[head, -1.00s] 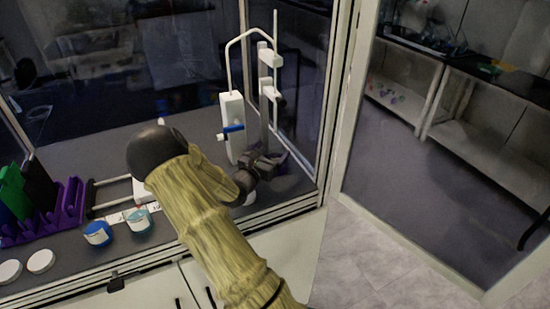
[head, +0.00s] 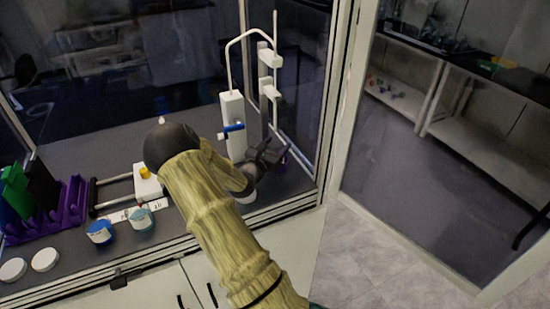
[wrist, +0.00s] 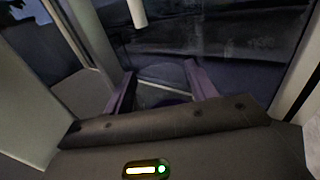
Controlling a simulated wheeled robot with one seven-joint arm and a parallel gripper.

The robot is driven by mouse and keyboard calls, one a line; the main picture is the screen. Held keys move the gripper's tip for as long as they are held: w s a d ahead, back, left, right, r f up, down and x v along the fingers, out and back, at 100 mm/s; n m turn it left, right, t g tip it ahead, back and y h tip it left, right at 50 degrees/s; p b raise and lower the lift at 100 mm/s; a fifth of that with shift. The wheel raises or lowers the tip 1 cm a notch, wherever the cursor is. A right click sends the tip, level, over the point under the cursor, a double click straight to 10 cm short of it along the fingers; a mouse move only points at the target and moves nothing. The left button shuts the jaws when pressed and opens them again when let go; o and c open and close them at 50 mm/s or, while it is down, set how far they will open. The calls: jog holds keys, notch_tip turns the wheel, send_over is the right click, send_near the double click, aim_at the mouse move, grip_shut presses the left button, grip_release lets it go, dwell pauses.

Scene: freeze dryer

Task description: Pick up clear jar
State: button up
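My gripper (wrist: 162,88) shows in the wrist view with its two purple fingers apart. A faint, see-through rounded shape (wrist: 160,98), possibly the clear jar, shows between the fingers. I cannot tell whether the fingers touch it. No clear jar can be made out there; my arm hides part of that area.
A white stand (head: 233,125) with a blue valve is beside my wrist. A blue jar (head: 99,232), a teal jar (head: 140,219), white lids (head: 44,260) and a purple rack (head: 70,205) are at left. Glass panels and a frame post (head: 338,100) close off the right.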

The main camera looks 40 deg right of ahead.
jog(key=c, duration=0.3)
jog(key=shift+r, duration=0.1)
jog(key=shift+r+b, duration=0.35)
jog(key=shift+r, duration=0.2)
jog(key=r+b+v, duration=0.2)
jog(key=b+v, duration=0.2)
jog(key=v, duration=1.4)
